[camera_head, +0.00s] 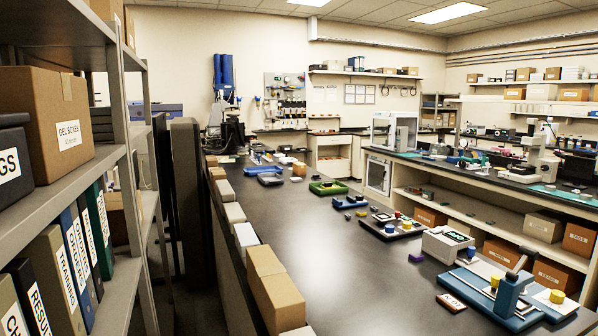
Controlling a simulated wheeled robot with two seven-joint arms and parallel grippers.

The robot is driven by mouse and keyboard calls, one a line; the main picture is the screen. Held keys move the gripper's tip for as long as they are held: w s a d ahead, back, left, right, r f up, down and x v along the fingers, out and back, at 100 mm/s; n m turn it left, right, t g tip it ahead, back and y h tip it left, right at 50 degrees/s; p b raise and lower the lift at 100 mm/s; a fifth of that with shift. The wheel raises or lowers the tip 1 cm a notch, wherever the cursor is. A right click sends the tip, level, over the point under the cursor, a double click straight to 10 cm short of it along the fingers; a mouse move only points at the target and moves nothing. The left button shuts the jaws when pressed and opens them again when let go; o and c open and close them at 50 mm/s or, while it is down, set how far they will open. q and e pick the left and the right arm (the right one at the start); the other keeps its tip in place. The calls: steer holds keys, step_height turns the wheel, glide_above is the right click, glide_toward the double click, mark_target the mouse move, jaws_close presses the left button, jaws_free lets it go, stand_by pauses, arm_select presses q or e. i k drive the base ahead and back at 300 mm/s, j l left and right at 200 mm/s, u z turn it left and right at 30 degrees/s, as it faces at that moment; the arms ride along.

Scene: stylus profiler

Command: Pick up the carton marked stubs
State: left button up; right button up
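I cannot make out a carton marked stubs; the small labels on the far cartons are too small to read surely. Several cartons stand on the shelf under the right bench, among them a pale one (543,226), a brown one at the right edge (579,239), a brown one (502,252) and another brown one (553,276) lower down. A large brown carton on the left rack reads "GEL BOXES" (45,120). Neither of my grippers shows in the head view.
The long black bench (330,260) fills the middle, with plain cartons (272,285) along its left edge. A blue press-like device (500,295) and a white instrument (446,244) stand at its right. The grey rack (120,95) is close on the left, holding binders.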

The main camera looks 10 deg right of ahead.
mark_target(300, 169)
steer(key=z, duration=0.3)
steer(key=l+z, duration=0.35)
steer(key=i+l+z, duration=0.15)
steer(key=l+z, duration=0.2)
steer(key=l, duration=0.15)
steer(key=i+l+z, duration=0.15)
steer(key=l+z, duration=0.2)
steer(key=i+l+z, duration=0.3)
steer(key=i+l, duration=0.15)
steer(key=i+l+z, duration=0.25)
steer(key=i, duration=0.25)
steer(key=i+l+z, duration=0.3)
steer(key=i, duration=0.2)
steer(key=i+l+z, duration=0.1)
steer(key=i+z, duration=0.2)
steer(key=i, duration=0.2)
steer(key=i+j+u, duration=0.1)
steer(key=i+u, duration=0.4)
steer(key=i+l+u, duration=0.15)
steer(key=i+u, duration=0.35)
steer(key=i, duration=0.15)
steer(key=i+l+u, duration=0.45)
steer(key=i+j+u, duration=0.4)
steer(key=i+u, duration=0.35)
steer(key=i, duration=0.15)
steer(key=i+u, duration=0.4)
steer(key=i+l+u, duration=0.1)
steer(key=i+u, duration=0.25)
steer(key=i, duration=2.4)
steer(key=j+u, duration=0.05)
